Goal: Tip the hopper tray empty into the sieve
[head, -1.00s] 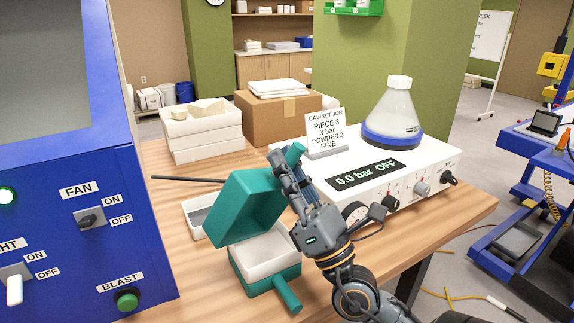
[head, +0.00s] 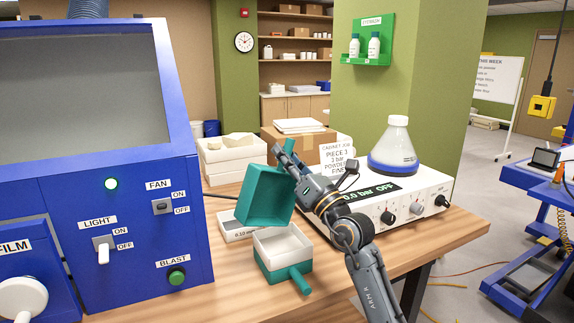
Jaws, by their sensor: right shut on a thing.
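My right gripper (head: 285,160) is shut on the handle of the teal hopper tray (head: 266,194). The tray is held steeply tilted, with its open inside facing the camera. Its inside looks empty from here. Its lower edge hangs just above a white open-topped frame (head: 300,246), which looks like the sieve. The frame sits on a second teal tray (head: 284,277) with a handle pointing to the front right. I cannot tell whether the tilted tray touches the frame. The contents of the frame are not clear. My left gripper is not in view.
A flat white piece marked 0.10 mm (head: 232,228) lies behind the frame. The blue cabinet (head: 120,205) stands at left, and a white control unit (head: 385,195) carrying a flask (head: 394,148) at right. White trays (head: 228,160) and a cardboard box (head: 296,142) stand behind. The bench front is clear.

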